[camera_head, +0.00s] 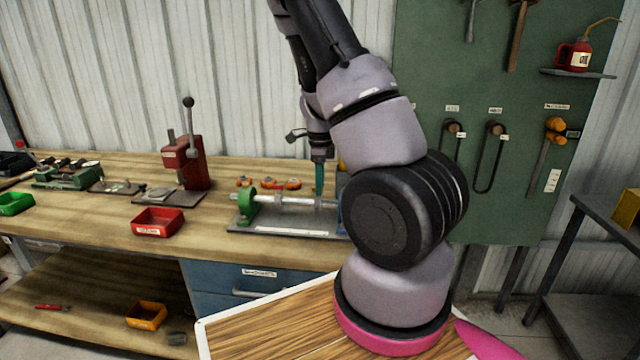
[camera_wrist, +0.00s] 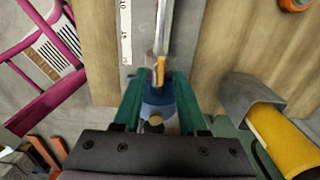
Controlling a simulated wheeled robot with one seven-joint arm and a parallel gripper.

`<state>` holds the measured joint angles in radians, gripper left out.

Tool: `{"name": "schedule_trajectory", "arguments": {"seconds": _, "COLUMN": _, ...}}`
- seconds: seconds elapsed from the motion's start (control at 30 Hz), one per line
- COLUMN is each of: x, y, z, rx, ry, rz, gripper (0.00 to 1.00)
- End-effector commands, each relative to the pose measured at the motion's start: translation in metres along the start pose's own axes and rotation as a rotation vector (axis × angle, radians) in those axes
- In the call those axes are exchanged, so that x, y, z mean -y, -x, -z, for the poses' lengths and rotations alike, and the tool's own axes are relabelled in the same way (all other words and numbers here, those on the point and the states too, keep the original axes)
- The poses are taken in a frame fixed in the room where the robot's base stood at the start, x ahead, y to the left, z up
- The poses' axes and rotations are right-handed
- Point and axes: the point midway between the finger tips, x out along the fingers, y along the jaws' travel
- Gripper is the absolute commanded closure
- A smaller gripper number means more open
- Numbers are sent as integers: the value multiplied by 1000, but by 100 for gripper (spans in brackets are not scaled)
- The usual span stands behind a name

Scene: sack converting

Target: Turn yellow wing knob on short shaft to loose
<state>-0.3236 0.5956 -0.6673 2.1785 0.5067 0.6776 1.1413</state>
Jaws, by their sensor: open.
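The yellow wing knob (camera_wrist: 160,70) shows edge-on in the wrist view, as a narrow orange-yellow piece on the metal shaft (camera_wrist: 163,30). A blue bracket (camera_wrist: 158,100) sits just below it in the picture. My gripper (camera_wrist: 157,80) is open, with one teal finger on each side of the knob and bracket. Gaps show on both sides, and nothing is held. In the head view my gripper (camera_head: 319,190) points down over the right part of the shaft fixture, whose grey base (camera_head: 290,224) lies on the bench. My arm hides the fixture's right end and the knob there.
A green bracket (camera_head: 247,206) holds the shaft's left end. Orange knobs (camera_head: 268,183) lie behind the fixture. A yellow cylinder (camera_wrist: 280,138) in a grey holder is close to my right finger in the wrist view. A red bin (camera_head: 158,221) and a red press (camera_head: 187,158) stand left.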

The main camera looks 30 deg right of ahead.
Motion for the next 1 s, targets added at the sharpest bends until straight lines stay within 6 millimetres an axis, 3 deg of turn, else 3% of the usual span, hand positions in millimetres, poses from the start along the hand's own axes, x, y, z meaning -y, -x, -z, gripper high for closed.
{"name": "schedule_trajectory", "arguments": {"seconds": 0.07, "x": 0, "y": 0, "z": 0, "rx": 0, "ry": 0, "rz": 0, "gripper": 63}}
{"name": "schedule_trajectory", "arguments": {"seconds": 0.17, "x": 0, "y": 0, "z": 0, "rx": 0, "ry": 0, "rz": 0, "gripper": 100}}
{"name": "schedule_trajectory", "arguments": {"seconds": 0.63, "x": 1, "y": 1, "z": 0, "rx": 1, "ry": 52, "rz": 1, "gripper": 100}}
{"name": "schedule_trajectory", "arguments": {"seconds": 1.0, "x": 3, "y": 1, "z": 0, "rx": 2, "ry": 324, "rz": 2, "gripper": 100}}
